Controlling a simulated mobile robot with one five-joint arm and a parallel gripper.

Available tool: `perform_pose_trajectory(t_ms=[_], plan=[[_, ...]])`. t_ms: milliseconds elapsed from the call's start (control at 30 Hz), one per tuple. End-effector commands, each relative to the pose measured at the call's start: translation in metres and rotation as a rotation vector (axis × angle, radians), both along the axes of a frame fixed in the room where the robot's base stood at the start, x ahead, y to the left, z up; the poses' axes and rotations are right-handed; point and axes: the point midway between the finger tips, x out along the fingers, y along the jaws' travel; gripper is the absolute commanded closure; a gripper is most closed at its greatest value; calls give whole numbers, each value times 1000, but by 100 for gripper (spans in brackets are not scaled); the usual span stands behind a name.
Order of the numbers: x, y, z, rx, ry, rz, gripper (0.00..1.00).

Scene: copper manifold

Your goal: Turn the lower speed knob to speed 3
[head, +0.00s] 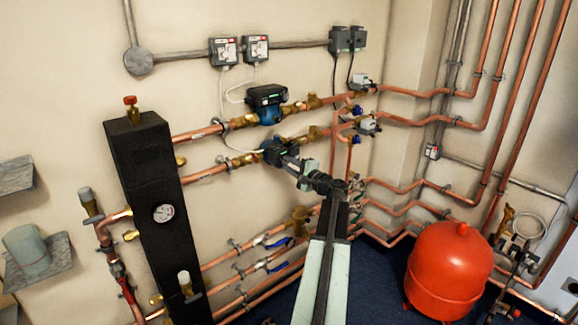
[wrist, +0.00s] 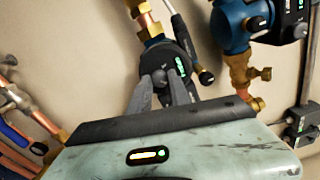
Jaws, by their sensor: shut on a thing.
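The lower pump (head: 271,146) is dark with a blue body, set in the lower copper line in the head view. It also shows at the upper middle of the wrist view (wrist: 178,52), with a small green display. Its dark round speed knob (wrist: 173,76) sits on the pump face between my fingers. My gripper (wrist: 161,80) reaches straight to the pump, its two grey fingers shut on the knob. The fingers cover parts of the knob, and I cannot read its speed setting. In the head view my arm hides most of the pump face and the knob.
The upper pump (head: 267,103) sits just above, with its blue body (wrist: 232,22) at the right in the wrist view. Copper pipes and brass valves (head: 240,160) run close on both sides. A black manifold column (head: 150,180) stands left, a red tank (head: 450,265) right.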

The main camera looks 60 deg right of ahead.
Motion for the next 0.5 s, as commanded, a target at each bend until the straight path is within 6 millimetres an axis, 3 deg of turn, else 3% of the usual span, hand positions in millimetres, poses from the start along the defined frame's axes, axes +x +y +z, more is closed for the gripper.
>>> perform_pose_trajectory(t_ms=[233, 267, 300, 500], plan=[[0, 0, 0, 0, 1, 0, 100], [0, 0, -1, 0, 1, 0, 69], [0, 0, -1, 0, 1, 0, 57], [-1, 0, 0, -1, 0, 0, 55]])
